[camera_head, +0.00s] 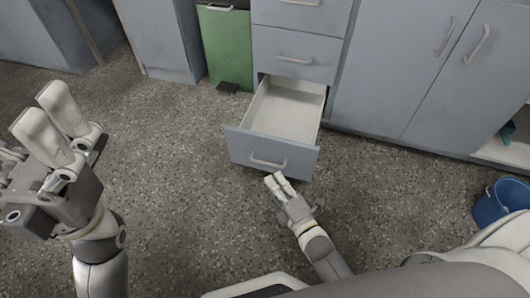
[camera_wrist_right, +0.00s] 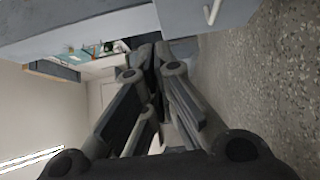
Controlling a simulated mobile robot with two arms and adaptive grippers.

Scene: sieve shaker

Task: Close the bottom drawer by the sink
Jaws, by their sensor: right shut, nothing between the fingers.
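The bottom drawer (camera_head: 272,150) is pulled far out of the grey-blue cabinet and looks empty, with a white inside and a pale bar handle on its front. My right gripper (camera_head: 276,181) is shut and empty, with its fingertips close to the drawer front just below the handle. I cannot tell whether they touch it. In the right wrist view the fingers (camera_wrist_right: 148,52) are together, with a grey-blue panel just beyond them. My left gripper (camera_head: 42,118) is raised at the left, well away from the drawer, its two pale fingers apart with nothing between them.
Shut drawers (camera_head: 295,52) are above the open one. A green bin (camera_head: 228,45) with a dark pedal stands left of it. Shut cabinet doors (camera_head: 400,75) are to the right. A blue bucket (camera_head: 500,203) stands at the right edge. The speckled floor (camera_head: 165,180) left of the drawer is clear.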

